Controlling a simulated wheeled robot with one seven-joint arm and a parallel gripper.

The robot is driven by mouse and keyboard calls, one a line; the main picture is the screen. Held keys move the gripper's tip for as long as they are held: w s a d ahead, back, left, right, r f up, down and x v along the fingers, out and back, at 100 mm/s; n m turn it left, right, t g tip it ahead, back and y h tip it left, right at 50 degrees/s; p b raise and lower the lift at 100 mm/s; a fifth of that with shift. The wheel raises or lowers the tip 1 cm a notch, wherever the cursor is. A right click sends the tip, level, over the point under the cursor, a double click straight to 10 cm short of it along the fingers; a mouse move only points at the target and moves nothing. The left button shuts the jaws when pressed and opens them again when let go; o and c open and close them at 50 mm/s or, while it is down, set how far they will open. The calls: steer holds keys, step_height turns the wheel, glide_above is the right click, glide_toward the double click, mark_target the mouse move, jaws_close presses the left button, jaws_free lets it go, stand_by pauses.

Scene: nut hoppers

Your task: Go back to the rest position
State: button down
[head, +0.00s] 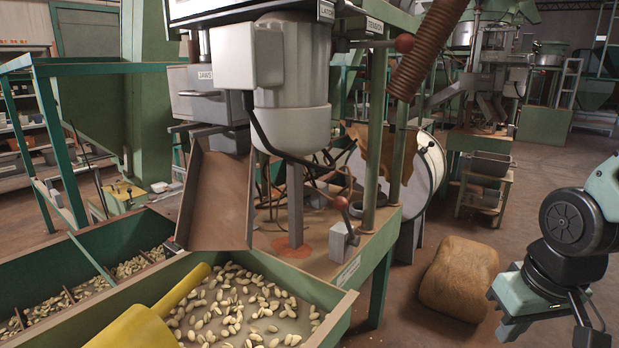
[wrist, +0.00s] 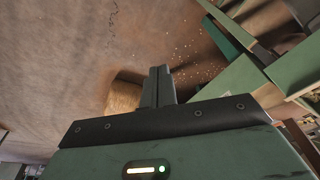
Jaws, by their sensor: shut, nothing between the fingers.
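My arm shows at the right edge in the head view, over the open floor and to the right of the machine; the fingers are not clearly seen there. In the wrist view my gripper (wrist: 158,84) has its two fingers together, with nothing between them. It hangs above the brown floor, apart from the machine and the trough.
A green trough (head: 330,300) holds nuts and a yellow scoop (head: 140,325). A grey motor machine (head: 290,75) with a chute (head: 215,200) stands behind it. A tan sack (head: 459,278) lies on the floor, near my arm. The floor (head: 540,215) behind my arm looks clear.

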steer(key=s+a+r+n+g, duration=0.2)
steer(key=s+a+n, duration=0.4)
steer(key=s+a, duration=0.75)
step_height(320, 180, up, 29)
steer(key=w+a+p, duration=0.1)
steer(key=p, duration=2.8)
steer(key=shift+a+f+n, duration=0.15)
steer(key=shift+a+n, duration=0.15)
